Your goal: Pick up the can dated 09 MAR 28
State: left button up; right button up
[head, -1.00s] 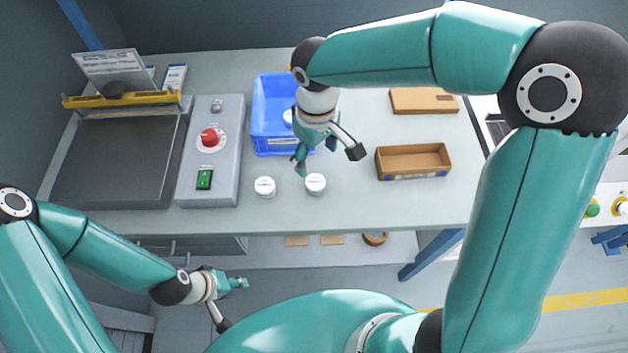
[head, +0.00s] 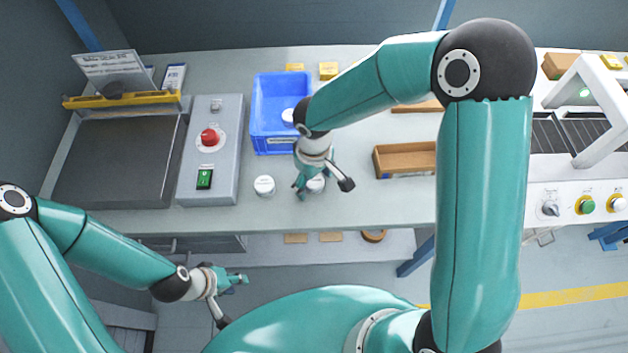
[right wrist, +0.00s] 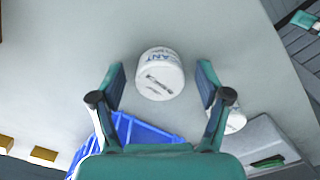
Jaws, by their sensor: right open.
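One white can (head: 316,185) stands on the bench under my right gripper (head: 323,188), which partly hides it. In the right wrist view this can (right wrist: 160,75) lies between the open, spread fingers of the right gripper (right wrist: 161,84), with gaps on both sides. A third white can (head: 287,116) is in the blue crate. My left gripper (head: 235,301) is open and empty, low before the bench.
The blue crate (head: 270,143) stands behind the cans. A grey control box (head: 225,160) with a red knob and green switch is left of them. An open cardboard box (head: 405,170) is to the right. The bench front edge is close to the cans.

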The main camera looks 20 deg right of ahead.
jog(key=c, duration=1.2)
jog(key=shift+c, duration=0.2)
jog(key=shift+r, duration=0.2)
